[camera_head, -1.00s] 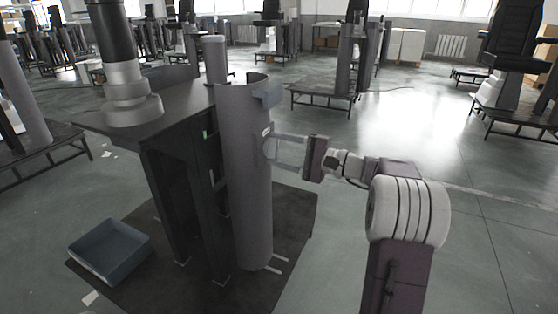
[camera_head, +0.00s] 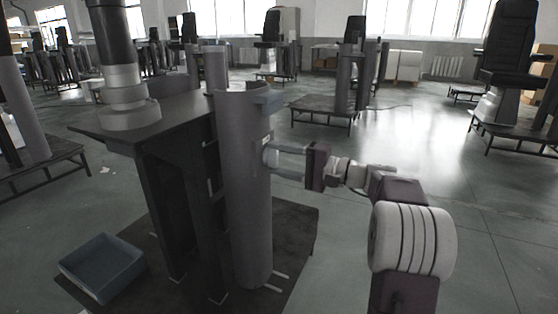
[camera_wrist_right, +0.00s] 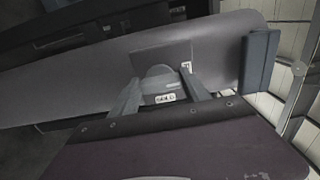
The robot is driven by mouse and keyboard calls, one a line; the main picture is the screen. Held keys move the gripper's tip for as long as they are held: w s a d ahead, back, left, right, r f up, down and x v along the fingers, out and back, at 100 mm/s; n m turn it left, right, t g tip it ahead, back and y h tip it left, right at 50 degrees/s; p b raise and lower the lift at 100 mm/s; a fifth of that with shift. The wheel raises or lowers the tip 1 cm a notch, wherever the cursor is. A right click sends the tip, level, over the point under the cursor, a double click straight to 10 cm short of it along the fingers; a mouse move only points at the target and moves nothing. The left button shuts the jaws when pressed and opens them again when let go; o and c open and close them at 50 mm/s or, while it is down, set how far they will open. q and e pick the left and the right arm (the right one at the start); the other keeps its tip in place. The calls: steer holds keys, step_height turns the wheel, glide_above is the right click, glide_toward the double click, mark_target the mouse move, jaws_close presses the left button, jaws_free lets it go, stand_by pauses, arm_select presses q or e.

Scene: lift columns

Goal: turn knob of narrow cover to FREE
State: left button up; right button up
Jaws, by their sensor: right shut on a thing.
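The narrow cover (camera_head: 246,205) is a tall grey half-round shell standing upright on the column stand. Its knob (camera_head: 269,156) is on the right side, in the upper part. My right gripper (camera_head: 272,160) reaches in from the right and is shut on the knob. In the right wrist view, the knob (camera_wrist_right: 158,75) sits between the two fingers (camera_wrist_right: 160,90) in front of a dark square plate. A small white label (camera_wrist_right: 165,98) shows by the knob, its text too small to read surely. A second small label (camera_wrist_right: 186,66) is beside it. My left gripper is not in view.
A dark tabletop (camera_head: 150,118) adjoins the cover on the left. A blue-grey block (camera_head: 267,98) juts from the cover's top edge. An open blue-grey bin (camera_head: 103,290) lies at lower left.

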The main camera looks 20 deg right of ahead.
steer(key=o, duration=1.4)
steer(key=p+v, duration=0.4)
steer(key=v, duration=0.5)
